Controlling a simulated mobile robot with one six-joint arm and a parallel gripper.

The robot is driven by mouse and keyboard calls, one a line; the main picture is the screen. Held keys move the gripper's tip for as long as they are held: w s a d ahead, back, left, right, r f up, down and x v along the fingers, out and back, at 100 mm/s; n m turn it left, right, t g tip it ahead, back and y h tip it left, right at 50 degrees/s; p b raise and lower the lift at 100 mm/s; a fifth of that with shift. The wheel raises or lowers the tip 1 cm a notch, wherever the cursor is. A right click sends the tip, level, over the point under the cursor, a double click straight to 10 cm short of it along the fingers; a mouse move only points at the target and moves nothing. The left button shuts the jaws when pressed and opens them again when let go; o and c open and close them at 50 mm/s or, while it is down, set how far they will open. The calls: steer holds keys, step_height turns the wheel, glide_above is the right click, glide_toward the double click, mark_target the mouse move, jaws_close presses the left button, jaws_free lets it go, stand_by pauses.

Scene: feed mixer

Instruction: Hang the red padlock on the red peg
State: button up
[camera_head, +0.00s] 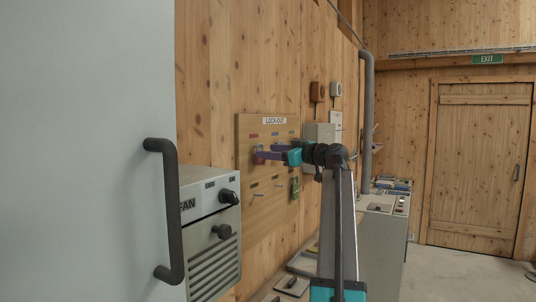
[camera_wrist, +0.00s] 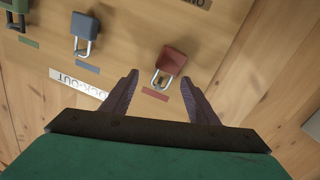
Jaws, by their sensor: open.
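The red padlock (camera_wrist: 173,60) is at the lock-out board, with its shackle by the red label (camera_wrist: 155,95); it appears to hang there. The red peg itself is too small to make out apart from the shackle. My gripper (camera_wrist: 160,79) is open, its fingertips on either side of the shackle, with a gap to each. The padlock's body lies just beyond the tips. In the head view my gripper (camera_head: 268,153) reaches in to the upper part of the board (camera_head: 246,185), and the red label (camera_head: 254,135) shows above it.
In the wrist view a blue padlock (camera_wrist: 84,28) and a green padlock (camera_wrist: 16,8) hang beside the red one. In the head view a grey fan box (camera_head: 212,230) stands left of the board, and a grey box (camera_head: 320,133) is on the wall behind my arm.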

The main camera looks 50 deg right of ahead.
steer(key=s+b, duration=0.3)
steer(key=s, duration=0.9)
steer(key=shift+s+d+r+b, duration=0.25)
steer(key=shift+d+b, duration=0.1)
steer(key=shift+d, duration=0.1)
steer(key=shift+s+f, duration=0.1)
steer(key=shift+f, duration=0.05)
